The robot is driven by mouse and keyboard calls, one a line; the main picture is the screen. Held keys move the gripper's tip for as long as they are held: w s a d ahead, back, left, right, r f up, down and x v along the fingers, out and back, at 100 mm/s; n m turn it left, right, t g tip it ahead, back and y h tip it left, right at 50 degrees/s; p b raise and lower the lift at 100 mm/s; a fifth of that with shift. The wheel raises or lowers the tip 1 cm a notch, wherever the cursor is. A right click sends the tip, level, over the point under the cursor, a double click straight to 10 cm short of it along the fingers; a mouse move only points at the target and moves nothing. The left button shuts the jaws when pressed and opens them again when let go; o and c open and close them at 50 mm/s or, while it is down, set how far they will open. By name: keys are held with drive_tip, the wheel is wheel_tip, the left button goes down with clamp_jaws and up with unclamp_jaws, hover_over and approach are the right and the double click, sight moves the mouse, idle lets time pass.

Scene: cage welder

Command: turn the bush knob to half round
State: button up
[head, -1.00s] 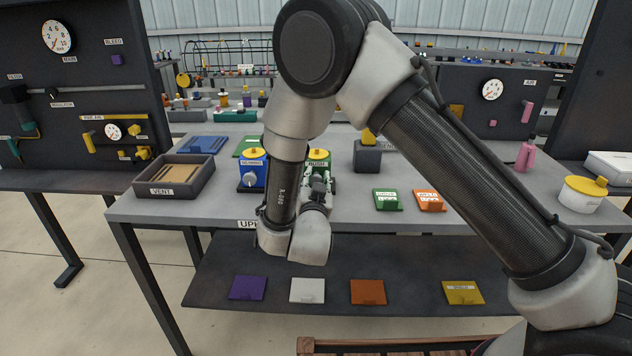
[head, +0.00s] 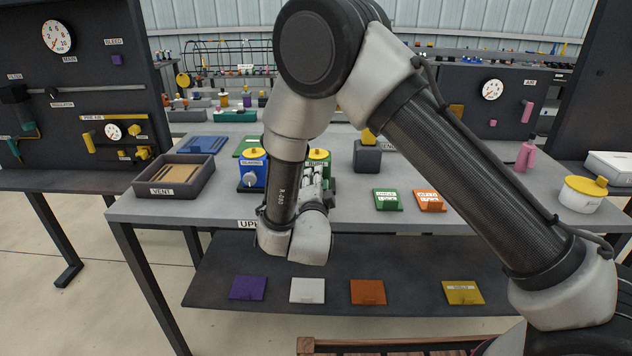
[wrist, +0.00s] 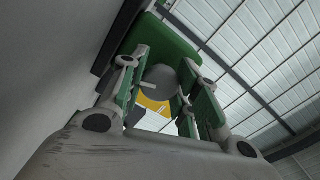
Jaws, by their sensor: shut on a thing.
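The bush unit (head: 331,169) is a green box with a yellow top on the bench, mostly hidden behind my arm in the head view. In the wrist view its green body (wrist: 166,38) fills the top middle. The grey bush knob (wrist: 163,76) sits between my fingers, with a pale pointer mark and a yellow patch beside it. My gripper (wrist: 160,85) is shut on the knob, one finger on each side. In the head view my gripper (head: 316,185) is partly hidden by my wrist, in front of the box. The knob itself is hidden there.
A blue unit (head: 248,168) with a pale knob stands close on the left. The vent tray (head: 190,190) lies further left. Green (head: 387,199) and orange (head: 429,200) plates lie to the right.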

drive_tip(key=shift+f+m, duration=0.1)
drive_tip(key=shift+m, duration=1.9)
drive_tip(key=o, duration=1.1)
drive_tip(key=s, duration=1.2)
drive_tip(key=shift+a, duration=0.2)
